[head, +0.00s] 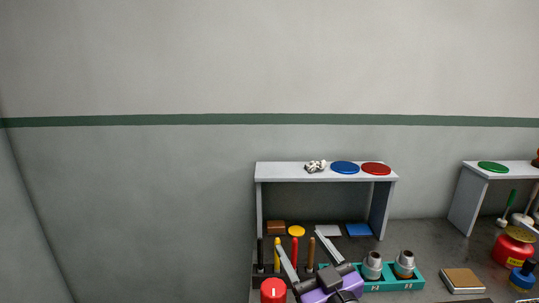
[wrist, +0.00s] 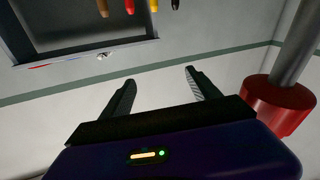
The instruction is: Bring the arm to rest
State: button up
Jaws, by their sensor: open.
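My gripper (wrist: 160,78) shows in the wrist view with its two dark fingers spread well apart. Nothing is between them, only the pale wall behind.
A bench runs along the wall with a white shelf (head: 325,171) holding blue and red discs. In the wrist view, a red cylinder (wrist: 278,104) stands close at right.

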jog(key=s+d+f+m+h, duration=0.1)
jog(key=s+m, duration=0.1)
jog(key=s, duration=0.1)
jog(key=s+d+f+m+t+h, duration=0.1)
jog(key=s+d+f, duration=0.1)
jog(key=s, duration=0.1)
jog(key=s+d+f+m+h, duration=0.1)
jog(key=s+d+m+h, duration=0.1)
jog(key=s, duration=0.2)
jog(key=shift+f+m+t, duration=0.15)
jog(key=shift+m+t, duration=0.15)
jog(key=shift+t, duration=0.1)
jog(key=s+d+f+g+h, duration=0.1)
jog(key=s+d+f, duration=0.1)
jog(key=s, duration=0.9)
jog(key=s+d+f+g, duration=0.2)
jog(key=s+d+f, duration=0.1)
jog(key=s, duration=0.9)
jog(key=s+d+f+g+h, duration=0.1)
jog(key=s+f, duration=0.4)
jog(key=s, duration=0.7)
jog(key=shift+d+g+h, duration=0.3)
jog(key=shift+d+g, duration=0.2)
jog(key=shift+d, duration=0.55)
